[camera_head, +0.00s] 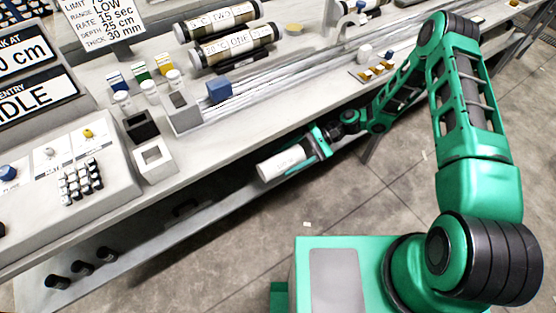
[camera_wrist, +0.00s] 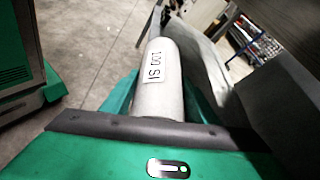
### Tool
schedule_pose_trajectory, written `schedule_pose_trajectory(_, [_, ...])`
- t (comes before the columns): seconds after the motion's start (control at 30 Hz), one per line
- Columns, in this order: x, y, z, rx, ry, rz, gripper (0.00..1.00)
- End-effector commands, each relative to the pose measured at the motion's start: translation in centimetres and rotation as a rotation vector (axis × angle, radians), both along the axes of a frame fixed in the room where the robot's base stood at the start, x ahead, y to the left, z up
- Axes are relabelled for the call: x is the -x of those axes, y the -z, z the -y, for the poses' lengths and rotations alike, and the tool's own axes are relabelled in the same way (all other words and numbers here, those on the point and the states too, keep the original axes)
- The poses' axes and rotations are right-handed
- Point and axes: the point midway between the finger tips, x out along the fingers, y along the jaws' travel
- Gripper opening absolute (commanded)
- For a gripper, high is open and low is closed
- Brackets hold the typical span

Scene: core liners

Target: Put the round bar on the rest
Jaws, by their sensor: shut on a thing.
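The round bar, a pale grey-white cylinder (camera_head: 280,164) with a printed label, is held by my gripper (camera_head: 317,146) in front of the bench's front edge, near the level of the lower shelf. It points out of the jaws to the left. In the wrist view the bar (camera_wrist: 160,82) lies between the two green fingers, its label reading about "100 SI". My gripper is shut on its near end, which the gripper body hides. I cannot tell for sure which fixture is the rest; a small tan plate with brass-coloured pieces (camera_head: 371,72) lies on the bench to the right.
The bench top (camera_head: 290,108) carries a long rail track (camera_head: 300,75) with a blue block (camera_head: 219,90), two labelled core tubes (camera_head: 235,45), small jars and open square boxes (camera_head: 156,159). A control panel stands at left. A lower shelf (camera_head: 190,218) runs below; floor is open in front.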

Motion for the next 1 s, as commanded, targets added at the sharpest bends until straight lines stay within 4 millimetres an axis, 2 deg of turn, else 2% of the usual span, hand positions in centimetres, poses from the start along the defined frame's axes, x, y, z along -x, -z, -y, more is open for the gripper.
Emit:
schedule_pose_trajectory(0.17, [-1.2, 1.1, -0.5, -0.005, -0.029, 0.006, 0.15])
schedule_pose_trajectory(0.4, [-5.2, 3.5, -1.3, -0.006, -0.026, 0.007, 0.15])
schedule_pose_trajectory(0.7, [-9.4, 6.2, -2.2, -0.005, -0.025, 0.005, 0.15])
schedule_pose_trajectory(1.0, [-11.2, 7.2, -2.5, -0.004, -0.023, 0.004, 0.15])
